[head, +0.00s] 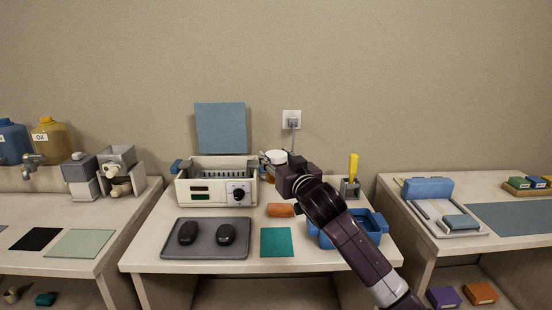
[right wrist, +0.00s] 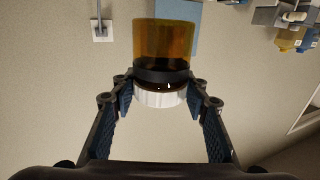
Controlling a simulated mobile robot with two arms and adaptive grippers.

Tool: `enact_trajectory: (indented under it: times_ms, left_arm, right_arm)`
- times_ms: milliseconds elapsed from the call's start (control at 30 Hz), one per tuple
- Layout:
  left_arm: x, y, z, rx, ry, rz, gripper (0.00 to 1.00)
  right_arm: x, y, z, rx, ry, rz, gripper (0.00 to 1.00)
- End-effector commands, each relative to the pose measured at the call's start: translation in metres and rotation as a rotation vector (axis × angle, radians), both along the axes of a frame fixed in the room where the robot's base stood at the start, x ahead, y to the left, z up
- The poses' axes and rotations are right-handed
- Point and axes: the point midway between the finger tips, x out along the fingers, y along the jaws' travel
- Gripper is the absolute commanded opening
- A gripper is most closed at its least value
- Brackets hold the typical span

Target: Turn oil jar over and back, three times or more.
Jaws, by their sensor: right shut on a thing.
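The oil jar is amber with a white lid (head: 273,155). In the head view it is held above the table, behind my right gripper (head: 285,162), lid up and partly hidden. In the right wrist view the amber jar (right wrist: 163,40) sits between the fingers of my right gripper (right wrist: 162,82), with its white lid towards the palm and a dark band at the fingertips. That view is upside down, as the wall outlet shows. The right gripper is shut on the jar. My left gripper is in neither view.
Below are a white wax warmer (head: 216,190), an orange block (head: 281,210), a teal mat (head: 276,242), a grey tray (head: 206,252) with two dark stones, and a blue tray (head: 372,238). A cup with a yellow-handled tool (head: 353,168) stands right. A wall outlet (head: 291,116) is behind.

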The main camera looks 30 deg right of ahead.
Motion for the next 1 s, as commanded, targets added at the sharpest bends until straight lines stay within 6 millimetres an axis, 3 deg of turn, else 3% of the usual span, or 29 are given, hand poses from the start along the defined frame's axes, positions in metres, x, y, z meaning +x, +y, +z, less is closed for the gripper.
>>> enact_trajectory:
  times_ms: [33,1000]
  left_arm:
    - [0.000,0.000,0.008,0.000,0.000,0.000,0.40]
    - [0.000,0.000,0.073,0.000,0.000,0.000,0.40]
  right_arm:
    - [0.000,0.000,0.009,0.000,-0.003,0.000,0.00]
    - [0.000,0.000,0.077,-0.001,-0.003,0.000,0.00]
